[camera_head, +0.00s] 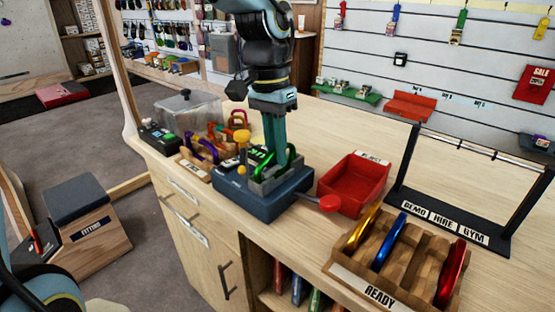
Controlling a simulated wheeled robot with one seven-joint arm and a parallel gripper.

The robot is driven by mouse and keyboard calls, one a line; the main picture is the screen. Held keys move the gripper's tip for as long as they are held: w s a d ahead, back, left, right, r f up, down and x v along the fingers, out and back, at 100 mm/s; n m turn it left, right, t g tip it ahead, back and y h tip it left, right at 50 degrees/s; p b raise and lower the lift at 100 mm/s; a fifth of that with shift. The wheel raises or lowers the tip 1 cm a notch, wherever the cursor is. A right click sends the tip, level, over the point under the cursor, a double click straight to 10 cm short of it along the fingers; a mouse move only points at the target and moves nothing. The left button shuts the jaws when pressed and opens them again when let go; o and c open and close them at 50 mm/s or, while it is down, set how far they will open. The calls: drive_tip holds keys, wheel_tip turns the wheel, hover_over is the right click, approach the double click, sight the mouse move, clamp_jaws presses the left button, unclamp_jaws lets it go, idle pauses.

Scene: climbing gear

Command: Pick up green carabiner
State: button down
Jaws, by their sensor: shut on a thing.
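The green carabiner (291,158) stands at the blue test device (262,203) on the counter, with part of its green edge showing beside my fingers. My gripper (277,158) points straight down over the grey block on top of this device. Its teal fingers are shut on the green carabiner. The fingers and the block hide much of the carabiner, and I cannot tell whether it touches the block.
Right of the device are a red tray (345,200), a wooden READY rack (367,275) holding yellow, blue and red carabiners, and a black DEMO HIRE GYM stand (455,232). The device's red-knobbed lever (330,203) sticks out rightward. Left are a clear-lidded box (190,110) and more carabiners.

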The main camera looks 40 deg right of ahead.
idle(0.3)
wheel_tip(320, 180, up, 10)
drive_tip(key=shift+r+b, duration=0.1)
drive_tip(key=shift+b, duration=0.45)
drive_tip(key=c, duration=1.5)
unclamp_jaws()
clamp_jaws()
idle(0.6)
